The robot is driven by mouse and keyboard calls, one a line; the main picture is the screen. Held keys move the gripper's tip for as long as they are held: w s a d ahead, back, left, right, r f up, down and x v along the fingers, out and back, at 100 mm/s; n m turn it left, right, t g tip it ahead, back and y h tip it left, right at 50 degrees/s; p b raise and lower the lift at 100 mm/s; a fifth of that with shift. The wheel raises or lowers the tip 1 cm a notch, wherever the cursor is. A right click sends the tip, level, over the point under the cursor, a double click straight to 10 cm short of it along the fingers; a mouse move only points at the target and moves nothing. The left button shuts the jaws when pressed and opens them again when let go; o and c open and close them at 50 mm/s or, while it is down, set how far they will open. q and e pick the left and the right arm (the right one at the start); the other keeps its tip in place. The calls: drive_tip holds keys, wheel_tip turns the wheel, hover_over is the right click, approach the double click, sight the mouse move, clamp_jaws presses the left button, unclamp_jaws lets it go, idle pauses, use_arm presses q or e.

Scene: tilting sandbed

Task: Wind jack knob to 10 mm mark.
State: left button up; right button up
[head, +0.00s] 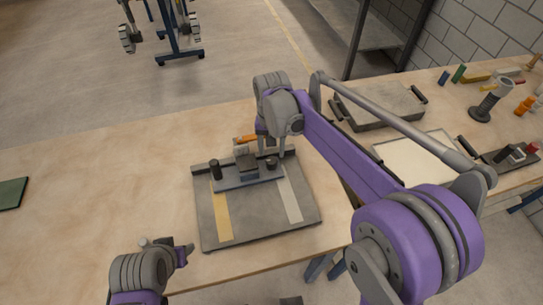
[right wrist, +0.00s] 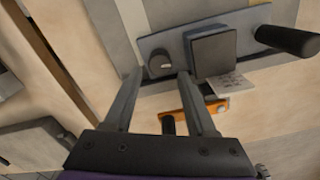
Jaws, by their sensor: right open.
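The jack knob (right wrist: 160,64), a small round grey knob with a dark centre, sits on a grey bar (right wrist: 178,25). In the head view it appears as a dark knob (head: 271,163) at the bar's right end. My right gripper (right wrist: 158,74) is open; its fingertips are on either side of the knob in the picture, and I cannot tell if they touch it. It also shows in the head view (head: 270,152). A small pale card with markings (right wrist: 231,83) lies by the dark block; its marks are unreadable. My left gripper (head: 168,248) is at the lower left, away from the plate.
A dark block (right wrist: 212,50) and a black handle (right wrist: 288,40) stand beside the knob. An orange piece (right wrist: 193,112) lies behind the bar. The grey plate (head: 255,222) rests on the wooden table. A lidded case (head: 378,105) and pale tray (head: 415,160) are right.

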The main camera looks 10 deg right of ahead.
sight(272, 160)
wheel_tip(272, 160, up, 6)
drive_tip(key=shift+f, duration=0.1)
idle(0.5)
